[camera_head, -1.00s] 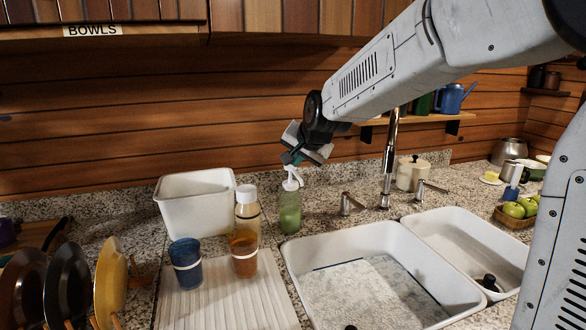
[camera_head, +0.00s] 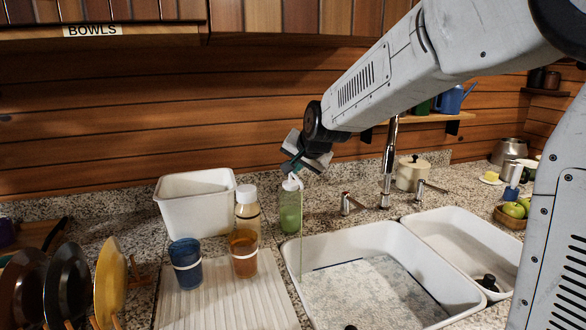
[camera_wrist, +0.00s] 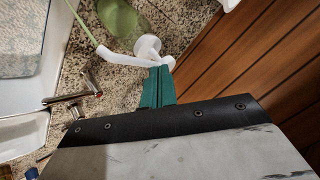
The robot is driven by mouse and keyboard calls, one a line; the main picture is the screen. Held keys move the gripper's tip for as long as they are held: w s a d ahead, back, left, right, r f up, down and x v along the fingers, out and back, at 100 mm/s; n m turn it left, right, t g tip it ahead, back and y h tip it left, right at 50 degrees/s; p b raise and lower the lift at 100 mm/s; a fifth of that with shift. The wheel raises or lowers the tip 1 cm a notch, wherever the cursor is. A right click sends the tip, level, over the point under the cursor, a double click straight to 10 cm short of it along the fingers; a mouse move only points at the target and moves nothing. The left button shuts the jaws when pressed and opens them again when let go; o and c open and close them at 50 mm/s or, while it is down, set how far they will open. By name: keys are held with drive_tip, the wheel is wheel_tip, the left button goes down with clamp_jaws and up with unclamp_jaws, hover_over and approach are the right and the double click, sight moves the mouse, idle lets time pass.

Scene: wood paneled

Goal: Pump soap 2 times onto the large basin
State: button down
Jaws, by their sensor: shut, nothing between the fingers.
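The soap bottle (camera_head: 290,215) is clear with green soap and stands upright on the counter behind the large basin (camera_head: 310,260). Its white pump head (camera_head: 292,184) sits low, with its spout toward the basin. A thin green stream of soap (camera_head: 301,235) runs from the spout down to the basin's left part. My gripper (camera_head: 290,168) is shut and empty, its tips touching the top of the pump head. In the wrist view, the teal fingers (camera_wrist: 158,72) meet the white pump (camera_wrist: 147,47), and the green stream (camera_wrist: 82,25) leaves the spout end.
A white tub (camera_head: 195,210), an amber bottle (camera_head: 245,245) and a blue cup (camera_head: 186,265) stand left of the soap. The faucet (camera_head: 388,165) and its handles are to the right, behind the basins. A smaller basin (camera_head: 470,240) lies right of the large one.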

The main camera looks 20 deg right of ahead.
drive_tip(key=shift+f, duration=0.55)
drive_tip(key=shift+r, duration=1.5)
wheel_tip(320, 180, up, 7)
